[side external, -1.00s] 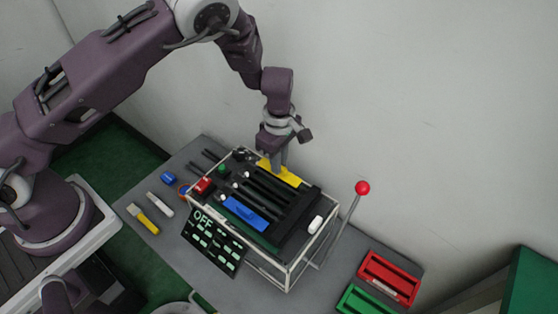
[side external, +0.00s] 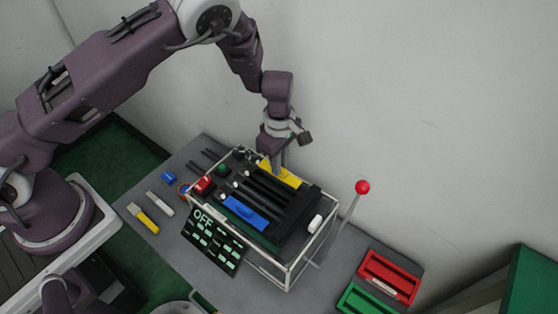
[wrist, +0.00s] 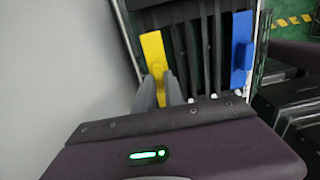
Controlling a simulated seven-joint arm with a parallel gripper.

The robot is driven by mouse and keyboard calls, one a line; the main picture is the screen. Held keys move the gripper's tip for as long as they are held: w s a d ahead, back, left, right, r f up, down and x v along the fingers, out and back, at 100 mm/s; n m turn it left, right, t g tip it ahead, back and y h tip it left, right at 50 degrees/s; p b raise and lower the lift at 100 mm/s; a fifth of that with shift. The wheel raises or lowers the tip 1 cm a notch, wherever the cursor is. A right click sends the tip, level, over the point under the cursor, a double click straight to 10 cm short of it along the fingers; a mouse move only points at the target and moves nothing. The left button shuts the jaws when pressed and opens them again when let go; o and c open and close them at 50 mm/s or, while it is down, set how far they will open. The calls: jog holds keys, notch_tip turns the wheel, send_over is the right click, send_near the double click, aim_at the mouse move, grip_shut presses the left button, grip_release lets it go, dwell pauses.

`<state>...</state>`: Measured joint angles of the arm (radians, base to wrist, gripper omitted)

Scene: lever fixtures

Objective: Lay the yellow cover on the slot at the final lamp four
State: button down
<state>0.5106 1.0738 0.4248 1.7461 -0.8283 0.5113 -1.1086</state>
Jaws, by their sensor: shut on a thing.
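The yellow cover (side external: 286,175) is a flat bar at the back edge of the black slotted panel (side external: 268,187). It also shows in the wrist view (wrist: 154,52), lying along the panel's left side. My gripper (side external: 278,166) points down and is shut on the cover; in the wrist view its fingers (wrist: 161,90) are at the cover's near end. The cover lies at or very near the panel surface; I cannot tell whether it is fully seated. A blue cover (side external: 245,213) lies over a slot on the opposite side of the panel.
A white frame (side external: 289,271) surrounds the panel. A lever with a red knob (side external: 362,187) stands to its right. Red (side external: 390,277) and green (side external: 362,301) trays lie at the lower right. Small blue, white and yellow pieces lie on the grey table at the left.

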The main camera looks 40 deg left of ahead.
jog(key=shift+f, duration=0.65)
jog(key=c, duration=1.3)
grip_release()
jog(key=shift+c, duration=0.2)
notch_tip(320, 180, up, 7)
jog(key=shift+r, duration=0.1)
